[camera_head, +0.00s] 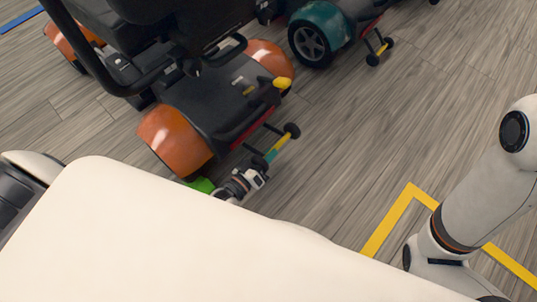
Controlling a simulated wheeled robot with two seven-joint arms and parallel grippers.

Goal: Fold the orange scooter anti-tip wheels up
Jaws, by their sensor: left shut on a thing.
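The orange scooter (175,140) stands at upper left with its rear end towards me. Its anti-tip wheels (291,131) stick out behind on dark struts, low near the floor, joined by a yellow and teal bar (281,144). My left gripper (263,169) is at the near end of this assembly and shut on it; the fingertips are small and partly hidden. A yellow lever (282,83) stands out at the scooter's rear right. My right arm comes in at the right, but its gripper is out of view.
A teal scooter (322,33) with its own small rear wheels (373,59) stands beyond. Yellow floor tape (388,221) makes a corner at lower right. The wooden floor right of the orange scooter is clear. A bright green patch (201,185) shows beside the near orange fender.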

